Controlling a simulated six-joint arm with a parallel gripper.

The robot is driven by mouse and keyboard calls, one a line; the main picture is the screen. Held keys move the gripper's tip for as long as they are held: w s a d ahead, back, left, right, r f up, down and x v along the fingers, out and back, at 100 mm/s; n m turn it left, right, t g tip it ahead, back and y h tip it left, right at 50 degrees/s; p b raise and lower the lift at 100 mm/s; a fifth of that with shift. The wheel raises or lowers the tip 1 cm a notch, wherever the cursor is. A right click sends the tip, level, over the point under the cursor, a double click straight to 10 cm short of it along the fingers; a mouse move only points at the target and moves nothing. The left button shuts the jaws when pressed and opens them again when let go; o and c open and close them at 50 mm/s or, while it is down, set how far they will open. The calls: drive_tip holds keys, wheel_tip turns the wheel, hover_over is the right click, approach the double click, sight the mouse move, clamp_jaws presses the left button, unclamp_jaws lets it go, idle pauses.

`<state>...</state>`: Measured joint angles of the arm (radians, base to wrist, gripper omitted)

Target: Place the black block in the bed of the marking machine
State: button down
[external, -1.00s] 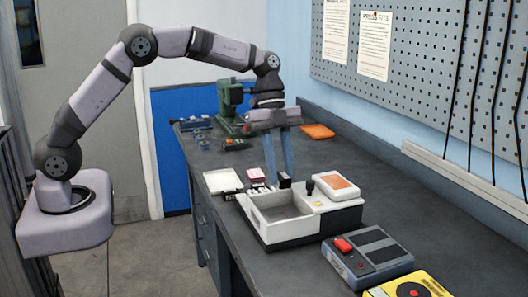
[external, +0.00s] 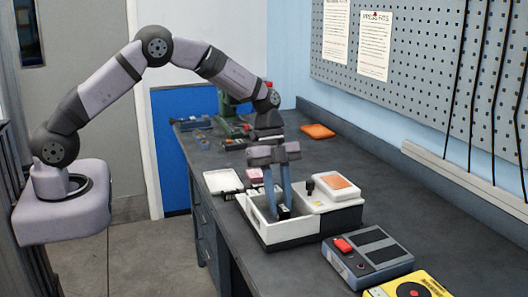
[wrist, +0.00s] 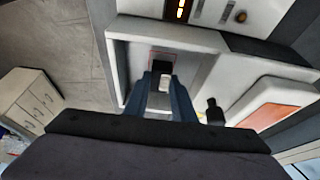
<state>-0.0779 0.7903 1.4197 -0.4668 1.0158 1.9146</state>
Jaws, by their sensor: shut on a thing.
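The marking machine (external: 330,222) is a white and dark box with an open bed (external: 260,217) on its left part and an orange panel on its right. My gripper (external: 280,208) points down into the bed, its blue fingers shut on the black block (external: 284,212). In the wrist view my gripper (wrist: 162,84) shows the black block (wrist: 162,66) between the fingertips, with a pale patch below it. The block is at or just above the bed floor; I cannot tell if it touches.
A grey device with a red button (external: 367,257) and a yellow device (external: 412,287) stand at the front right. A white tray (external: 222,181) and a pink block (external: 254,175) lie behind the machine. A green machine (external: 232,98) stands at the back. A black knob (external: 310,186) rises beside the bed.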

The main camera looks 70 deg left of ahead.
drive_tip(key=shift+f, duration=0.4)
drive_tip(key=shift+f, duration=0.2)
drive_tip(key=c, duration=1.5)
unclamp_jaws()
drive_tip(key=shift+r, duration=0.15)
drive_tip(key=b+v, duration=0.4)
drive_tip(key=v, duration=0.8)
drive_tip(key=shift+r, duration=0.1)
drive_tip(key=shift+s, duration=0.1)
